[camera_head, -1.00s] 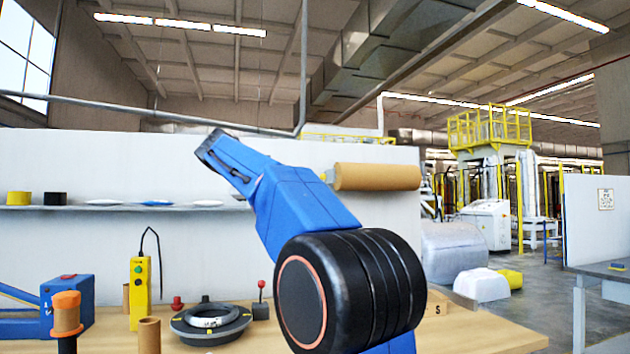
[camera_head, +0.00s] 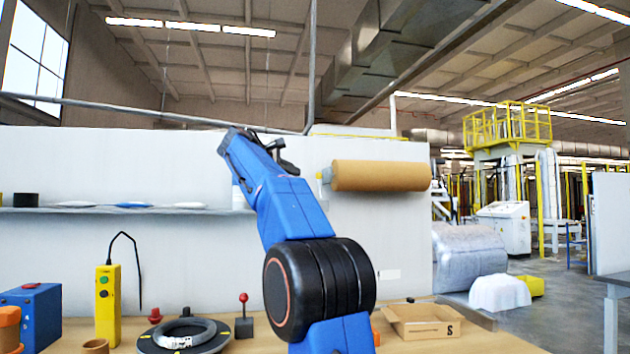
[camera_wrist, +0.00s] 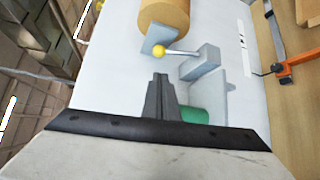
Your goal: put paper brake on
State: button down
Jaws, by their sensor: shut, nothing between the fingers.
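The brown paper roll (camera_head: 380,176) hangs on the white wall, right of my raised blue arm in the head view. It also shows at the top of the wrist view (camera_wrist: 165,14). A metal lever with a yellow ball knob (camera_wrist: 158,50) stands at the roll's near end, beside a grey bracket (camera_wrist: 200,62). My gripper (camera_wrist: 160,78) is shut and empty. In the wrist view its tips lie just below the knob, with a visible gap in the picture; the depth between them is unclear.
A wall shelf (camera_head: 150,211) runs left of my arm. On the workbench (camera_head: 480,343) are a yellow pendant (camera_head: 108,300), a black round stand (camera_head: 183,338) with a ring, a red-knobbed lever (camera_head: 243,315) and an open cardboard box (camera_head: 425,322). A green cylinder (camera_wrist: 195,116) lies near my gripper.

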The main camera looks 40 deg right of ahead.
aim_at(320, 186)
jog(key=shift+s, duration=0.1)
jog(key=x, duration=1)
dwell(0.6)
